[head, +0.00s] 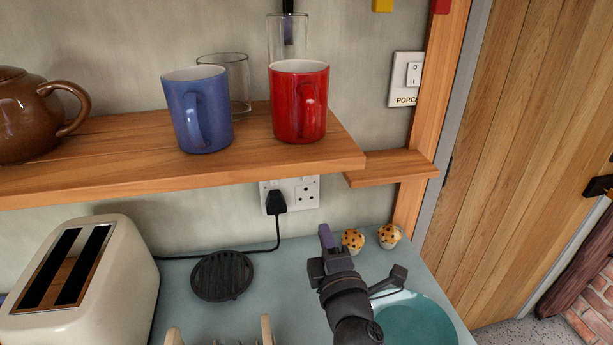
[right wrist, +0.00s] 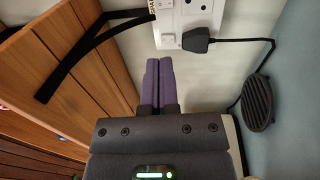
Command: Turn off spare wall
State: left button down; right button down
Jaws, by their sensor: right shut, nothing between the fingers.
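A white double wall socket (head: 306,194) is on the wall under the wooden shelf. Its left outlet holds a black plug (head: 276,201); its right outlet is empty. In the right wrist view the socket plate (right wrist: 200,14) shows small rocker switches (right wrist: 168,40) and a label (right wrist: 153,9) that seems to start "SPA". I cannot tell how the switches are set. My right gripper (head: 325,236) is shut and empty, below and right of the socket in the head view. Its purple fingers (right wrist: 158,68) point toward the socket plate, with no visible contact. My left gripper is not in view.
The shelf (head: 110,165) above holds a blue mug (head: 198,110), a red mug (head: 300,100), glasses and a brown teapot (head: 25,115). Below are a toaster (head: 85,265), a black trivet (head: 222,275), two muffins (head: 389,236) and a teal bowl (head: 420,320). A light switch (head: 406,78) is further right.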

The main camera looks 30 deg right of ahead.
jog(key=b+x, duration=0.1)
jog(key=x, duration=1.2)
jog(key=shift+w+d, duration=0.1)
jog(key=shift+w, duration=0.1)
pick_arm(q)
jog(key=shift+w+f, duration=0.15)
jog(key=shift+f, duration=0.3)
pick_arm(e)
jog(key=shift+w+d, duration=0.1)
jog(key=shift+w, duration=0.25)
